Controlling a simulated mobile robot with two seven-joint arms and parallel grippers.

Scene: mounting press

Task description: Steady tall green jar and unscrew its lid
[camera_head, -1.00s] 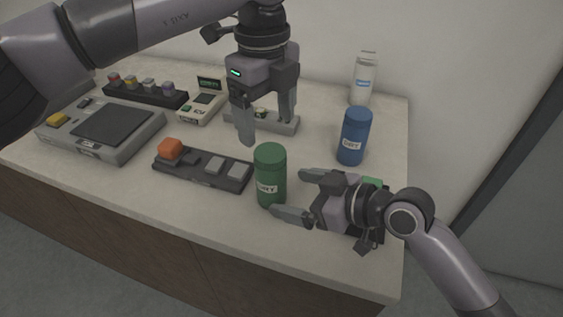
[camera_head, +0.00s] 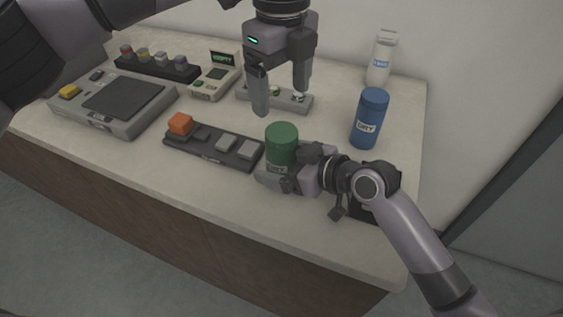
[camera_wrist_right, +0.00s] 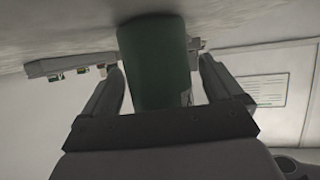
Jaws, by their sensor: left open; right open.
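The tall green jar (camera_head: 282,141) stands upright near the front of the counter in the head view, its lid on top and its label partly hidden. My right gripper (camera_head: 278,172) is low at the jar, open, with its fingers on either side of it. In the right wrist view the jar (camera_wrist_right: 155,62) stands between the two open fingers (camera_wrist_right: 158,85), with a visible gap on the left; contact on the right cannot be told. My left gripper (camera_head: 281,98) is open and empty, pointing down, above and behind the jar.
A blue jar (camera_head: 370,118) and a white bottle (camera_head: 382,58) stand at the right. A dark tray with an orange block (camera_head: 180,123) lies left of the green jar. A grey press-like device (camera_head: 110,103) and a small display unit (camera_head: 214,78) sit further left.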

